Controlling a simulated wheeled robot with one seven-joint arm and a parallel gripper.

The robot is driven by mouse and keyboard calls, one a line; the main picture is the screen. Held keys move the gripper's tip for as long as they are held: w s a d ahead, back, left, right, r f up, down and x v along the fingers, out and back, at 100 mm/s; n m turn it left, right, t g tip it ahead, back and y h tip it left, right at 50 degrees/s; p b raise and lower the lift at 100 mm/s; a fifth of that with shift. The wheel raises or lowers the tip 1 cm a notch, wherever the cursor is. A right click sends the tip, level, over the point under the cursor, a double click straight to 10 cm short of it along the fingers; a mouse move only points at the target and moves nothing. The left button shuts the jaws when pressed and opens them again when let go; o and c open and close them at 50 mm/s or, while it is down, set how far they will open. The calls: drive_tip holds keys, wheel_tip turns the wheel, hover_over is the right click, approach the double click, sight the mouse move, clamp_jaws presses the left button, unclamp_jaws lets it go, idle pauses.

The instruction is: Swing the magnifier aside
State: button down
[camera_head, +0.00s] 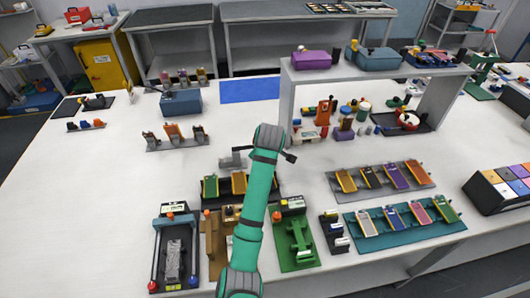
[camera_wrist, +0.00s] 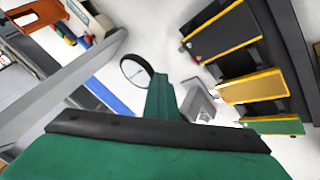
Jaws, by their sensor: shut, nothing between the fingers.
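A round lens with a dark rim, which looks like the magnifier (camera_wrist: 136,70), shows in the wrist view just left of my fingertips. Whether they touch it I cannot tell. I cannot make the magnifier out in the head view, where my arm covers part of the bench's middle. My gripper (camera_wrist: 158,82) is shut and empty, its green fingers pointing away from the wrist camera. A grey bracket (camera_wrist: 200,99) stands just right of the fingers; it also shows left of my arm in the head view (camera_head: 234,159).
A rack of yellow-edged pouch cells (camera_wrist: 252,88) lies right of my gripper in the wrist view. A green fixture (camera_head: 295,243) and a dark-framed fixture (camera_head: 174,258) flank my arm. A raised grey shelf (camera_head: 372,74) stands behind right.

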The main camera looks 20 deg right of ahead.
drive_tip(key=shift+w+r, duration=0.1)
idle(0.3)
drive_tip(key=s+a, duration=0.2)
drive_tip(key=a, duration=0.1)
drive_tip(key=shift+s+a, duration=0.1)
drive_tip(key=v, duration=1)
drive_tip(key=shift+s+d, duration=0.2)
drive_tip(key=shift+d, duration=0.05)
